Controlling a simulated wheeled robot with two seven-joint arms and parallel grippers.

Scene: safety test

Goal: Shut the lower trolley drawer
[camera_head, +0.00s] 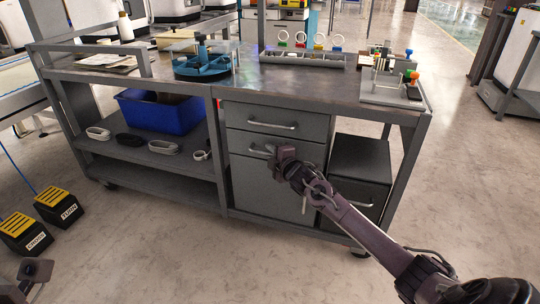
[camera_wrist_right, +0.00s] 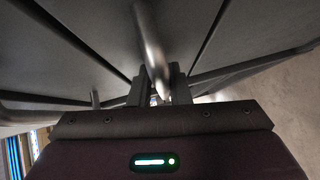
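The grey trolley (camera_head: 222,180) has an upper drawer (camera_head: 245,113) and a lower drawer (camera_head: 240,138), both with bar handles. The lower drawer front looks nearly in line with the upper one; a small gap is hard to judge. My right gripper (camera_head: 283,154) is at the lower drawer's handle (camera_head: 258,150) and covers its right part. In the right wrist view, a bar handle (camera_wrist_right: 150,40) runs down to the fingers (camera_wrist_right: 158,88), which stand on either side of it. Whether they grip it is unclear. My left gripper (camera_head: 36,269) is at the lower left edge, away from the trolley.
Below the drawers is a cupboard door with an upright handle (camera_head: 304,204). A dark cabinet (camera_head: 360,160) stands to the right. A blue crate (camera_head: 180,116) is on the left shelf. A divided tray (camera_head: 305,60) is on top.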

